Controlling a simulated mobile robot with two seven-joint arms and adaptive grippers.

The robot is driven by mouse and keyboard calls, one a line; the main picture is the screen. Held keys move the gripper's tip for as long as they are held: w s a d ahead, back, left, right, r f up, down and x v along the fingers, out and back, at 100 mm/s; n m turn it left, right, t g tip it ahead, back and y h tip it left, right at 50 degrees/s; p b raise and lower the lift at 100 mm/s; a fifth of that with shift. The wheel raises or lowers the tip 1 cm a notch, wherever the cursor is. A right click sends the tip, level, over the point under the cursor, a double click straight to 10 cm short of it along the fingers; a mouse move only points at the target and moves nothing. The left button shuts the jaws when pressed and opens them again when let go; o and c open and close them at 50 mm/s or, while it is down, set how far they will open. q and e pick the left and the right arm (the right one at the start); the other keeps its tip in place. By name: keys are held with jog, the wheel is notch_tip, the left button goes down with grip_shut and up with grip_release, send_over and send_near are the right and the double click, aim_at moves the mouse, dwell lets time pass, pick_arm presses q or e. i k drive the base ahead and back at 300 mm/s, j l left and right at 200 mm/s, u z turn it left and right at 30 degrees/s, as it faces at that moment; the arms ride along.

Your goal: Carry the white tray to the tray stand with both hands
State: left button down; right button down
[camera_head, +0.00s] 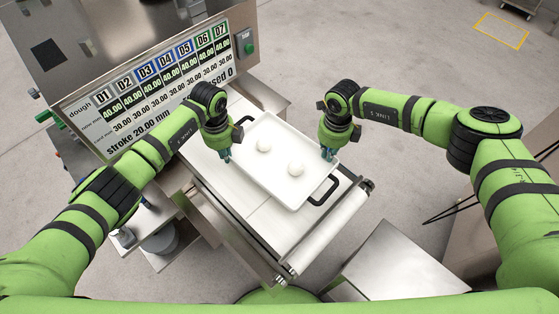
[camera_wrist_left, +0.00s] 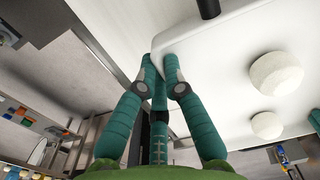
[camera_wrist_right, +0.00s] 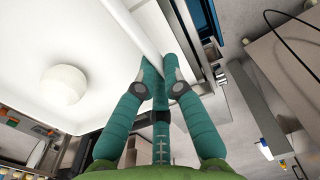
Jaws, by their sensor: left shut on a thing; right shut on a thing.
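The white tray (camera_head: 272,187) lies over the pale belt of the machine, with two round white dough balls on it, one dough ball (camera_head: 264,145) farther and one dough ball (camera_head: 296,169) nearer. My left gripper (camera_head: 226,156) is shut on the tray's left edge; the left wrist view shows its teal fingers (camera_wrist_left: 160,68) on the rim near a corner. My right gripper (camera_head: 328,155) is shut on the tray's right edge, and its fingers (camera_wrist_right: 163,68) show on the rim in the right wrist view. I cannot make out a tray stand for certain.
A display panel (camera_head: 150,80) with dough readings stands behind my left arm. The belt's roller end (camera_head: 325,230) is at the near right. A steel surface (camera_head: 395,268) lies at the front right. Open grey floor (camera_head: 380,50) spreads behind.

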aim_at(408, 282)
jog(key=k+j, duration=0.15)
jog(key=k, duration=0.25)
jog(key=k+j, duration=0.15)
jog(key=k, duration=0.2)
jog(key=k+j, duration=0.15)
jog(key=k, duration=0.25)
jog(key=k+l, duration=0.1)
jog(key=k, duration=0.2)
jog(key=i+l, duration=0.1)
jog(key=l, duration=1.55)
jog(key=i+l+z, duration=0.1)
jog(key=i+l, duration=0.2)
jog(key=l, duration=0.15)
